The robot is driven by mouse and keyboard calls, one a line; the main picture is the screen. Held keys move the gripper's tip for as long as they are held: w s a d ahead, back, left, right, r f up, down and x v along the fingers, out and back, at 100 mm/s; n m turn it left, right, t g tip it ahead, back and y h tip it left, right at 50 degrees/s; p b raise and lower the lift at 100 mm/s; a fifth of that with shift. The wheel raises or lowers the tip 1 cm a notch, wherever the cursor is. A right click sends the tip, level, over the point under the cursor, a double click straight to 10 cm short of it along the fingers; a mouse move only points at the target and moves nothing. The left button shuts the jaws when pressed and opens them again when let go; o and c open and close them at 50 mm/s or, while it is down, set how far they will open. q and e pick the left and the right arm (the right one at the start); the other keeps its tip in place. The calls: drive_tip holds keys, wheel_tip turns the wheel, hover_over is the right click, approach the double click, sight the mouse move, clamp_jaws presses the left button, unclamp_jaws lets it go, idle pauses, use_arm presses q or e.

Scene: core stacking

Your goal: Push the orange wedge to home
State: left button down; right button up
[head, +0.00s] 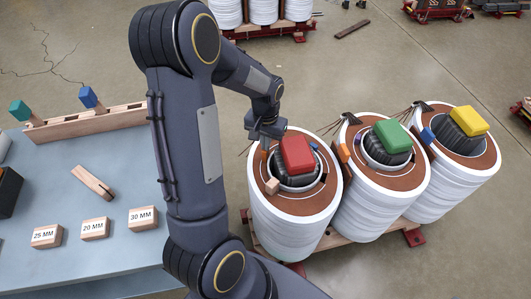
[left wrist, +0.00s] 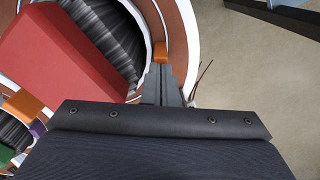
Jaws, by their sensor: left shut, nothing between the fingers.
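The orange wedge (left wrist: 160,52) sits in the ring gap of the left core (head: 290,215), at the edge of its brown top. A sliver of it shows in the head view (head: 264,154), below my left gripper (head: 265,138). In the left wrist view my left gripper (left wrist: 161,72) is shut and empty, its fingertips right at the wedge's near end. I cannot tell whether they touch. A red block (head: 297,154) sits on the black centre of this core. Another orange wedge (head: 343,153) is on the middle core (head: 385,185). My right gripper is not in view.
Middle and right cores (head: 455,170) carry green (head: 392,136) and yellow (head: 469,120) blocks. A wooden block (head: 271,186) sits on the left core's rim. Thin wires stick out beside the cores. A blue-grey table (head: 90,250) with labelled blocks stands at left.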

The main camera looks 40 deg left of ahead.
use_arm(q)
drive_tip(key=shift+f+b, duration=0.9)
drive_tip(key=shift+f, duration=0.5)
drive_tip(key=shift+r, duration=0.1)
drive_tip(key=shift+r+p, duration=2.2)
drive_tip(key=shift+r, duration=0.35)
